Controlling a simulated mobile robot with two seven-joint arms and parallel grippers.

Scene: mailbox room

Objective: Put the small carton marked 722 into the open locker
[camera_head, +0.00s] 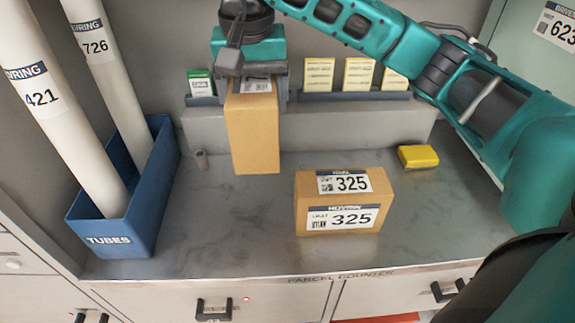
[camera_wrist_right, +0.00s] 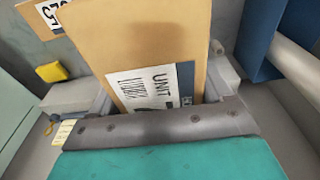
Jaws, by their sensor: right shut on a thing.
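My right gripper (camera_head: 255,82) is shut on a tall, narrow brown carton (camera_head: 253,135), held upright over the back of the counter. I cannot tell whether its bottom touches the counter. Its white label is mostly covered by the gripper in the head view. In the right wrist view the carton (camera_wrist_right: 140,45) fills the jaws; its label (camera_wrist_right: 150,88) shows "UNIT", but the number is hidden. A wider brown carton marked 325 (camera_head: 345,203) stands apart on the counter, right of the held one. No open locker can be made out. My left gripper is not in view.
A blue TUBES bin (camera_head: 123,240) with two long white tubes stands at the left. A grey ledge (camera_head: 205,127) at the back bears small card stacks. A yellow block (camera_head: 418,157) lies at the right. A panel marked 623 (camera_head: 553,55) is at the upper right. The counter's front middle-left is clear.

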